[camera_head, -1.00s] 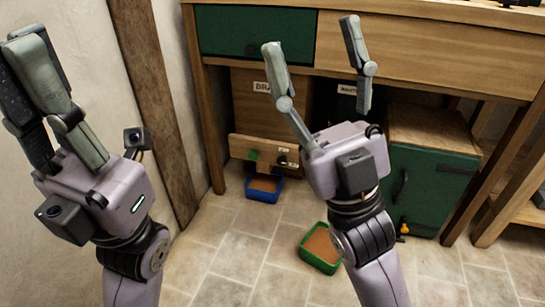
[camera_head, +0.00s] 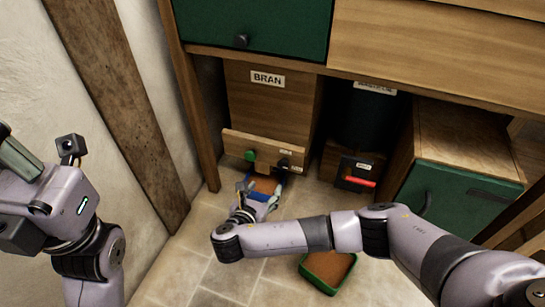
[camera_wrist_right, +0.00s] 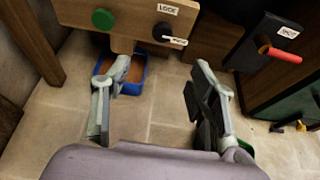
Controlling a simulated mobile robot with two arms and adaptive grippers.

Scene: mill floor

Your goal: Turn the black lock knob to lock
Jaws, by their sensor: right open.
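The black lock knob (camera_wrist_right: 163,31) sits on a wooden panel (camera_wrist_right: 130,43) low under the bench. The black knob also shows small in the head view (camera_head: 284,163). My right gripper (camera_wrist_right: 162,64) is open and empty. In its wrist view the fingertips appear below the black knob, one to each side, apart from it. In the head view it (camera_head: 262,183) is partly hidden by its own wrist. My left gripper is cut off at the left edge.
A blue bin (camera_wrist_right: 132,86) stands on the floor under the panel, behind the left finger. A red handle (camera_head: 357,181) juts out on the right. A green tray (camera_head: 327,272) lies on the floor beneath my right arm. A wooden post (camera_head: 125,110) stands left.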

